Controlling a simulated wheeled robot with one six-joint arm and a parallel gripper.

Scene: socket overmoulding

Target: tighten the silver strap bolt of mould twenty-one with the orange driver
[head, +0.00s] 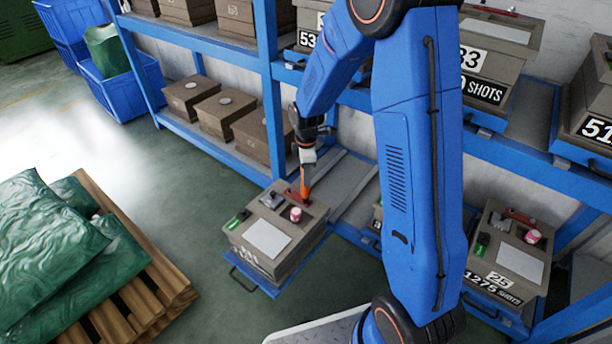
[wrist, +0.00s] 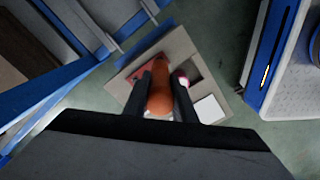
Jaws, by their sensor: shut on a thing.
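My gripper (head: 308,160) is shut on the orange driver (head: 304,184), which points down at the top of a grey-brown mould (head: 290,248) on a pulled-out blue tray (head: 252,282). The driver handle (wrist: 160,99) shows between my fingers (wrist: 163,88) in the wrist view. A red strap (wrist: 146,68) lies beside it on the mould lid (wrist: 179,48). The driver's tip looks to be at the strap, but contact cannot be told. The silver bolt is hidden by driver and fingers. The number on the mould's front is too slanted to read.
The lid also bears a red-and-white knob (head: 296,214), a green part (head: 243,215), a metal block (head: 271,200) and a pale plate (head: 266,238). Mould 25 (head: 478,282) stands at right. Blue rack posts (head: 268,90) stand close to my arm. A pallet (head: 150,270) with green sacks is at left.

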